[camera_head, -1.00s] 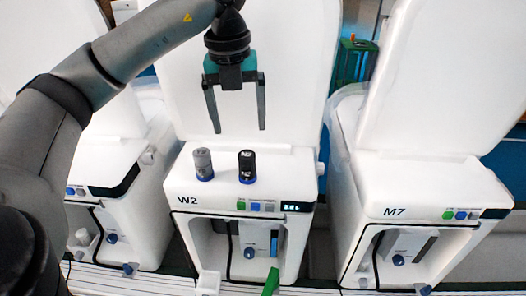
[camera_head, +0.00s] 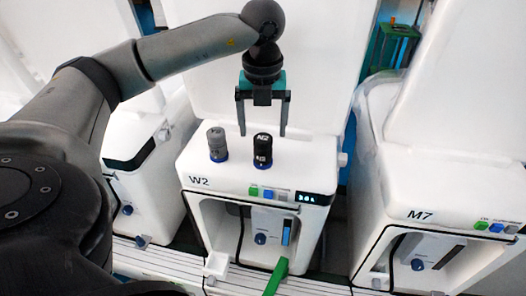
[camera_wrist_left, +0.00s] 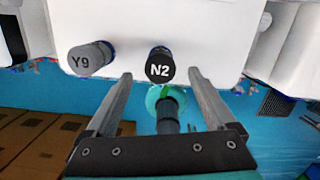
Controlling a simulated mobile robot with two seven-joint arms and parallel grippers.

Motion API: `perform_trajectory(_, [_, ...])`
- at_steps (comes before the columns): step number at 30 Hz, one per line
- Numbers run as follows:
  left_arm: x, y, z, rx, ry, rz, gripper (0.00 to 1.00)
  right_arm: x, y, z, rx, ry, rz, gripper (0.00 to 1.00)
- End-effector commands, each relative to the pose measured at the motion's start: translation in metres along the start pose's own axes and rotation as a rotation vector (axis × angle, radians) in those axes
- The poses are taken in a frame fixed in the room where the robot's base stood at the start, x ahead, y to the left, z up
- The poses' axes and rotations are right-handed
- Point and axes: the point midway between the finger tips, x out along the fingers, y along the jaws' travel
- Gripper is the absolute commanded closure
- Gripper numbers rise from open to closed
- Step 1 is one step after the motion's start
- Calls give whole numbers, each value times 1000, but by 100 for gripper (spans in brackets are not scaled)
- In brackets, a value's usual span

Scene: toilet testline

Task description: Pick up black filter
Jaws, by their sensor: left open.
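The black filter (camera_head: 262,150) stands upright on top of the white W2 machine (camera_head: 300,170), with a blue ring at its base. In the left wrist view the black filter (camera_wrist_left: 160,66) shows its N2 top, ahead of and between the fingertips. A grey filter (camera_head: 217,145) stands to its left; in the left wrist view this grey filter (camera_wrist_left: 90,58) is marked Y9. My left gripper (camera_head: 262,130) is open and empty, its fingers pointing down above and around the line of the black filter. I cannot tell its exact distance. My right gripper is not in view.
The M7 machine (camera_head: 440,190) stands to the right, and another white machine (camera_head: 145,170) to the left. A tall white panel (camera_head: 320,70) rises behind the filters. A green part (camera_head: 275,277) sticks out below W2. The top of W2 is clear right of the black filter.

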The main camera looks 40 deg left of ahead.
Motion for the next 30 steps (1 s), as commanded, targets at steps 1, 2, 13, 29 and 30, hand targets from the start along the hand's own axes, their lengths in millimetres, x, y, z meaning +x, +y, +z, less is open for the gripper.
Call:
perform_trajectory(1, [7,0,0,-1,2,2,11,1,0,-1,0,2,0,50])
perform_trajectory(2, [11,1,0,-1,3,3,11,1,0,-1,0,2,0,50])
perform_trajectory(13, [48,0,0,0,1,0,11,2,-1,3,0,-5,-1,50])
perform_trajectory(29, [48,0,0,0,1,0,52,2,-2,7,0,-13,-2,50])
perform_trajectory(30, [48,0,0,1,1,0,56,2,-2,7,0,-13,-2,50])
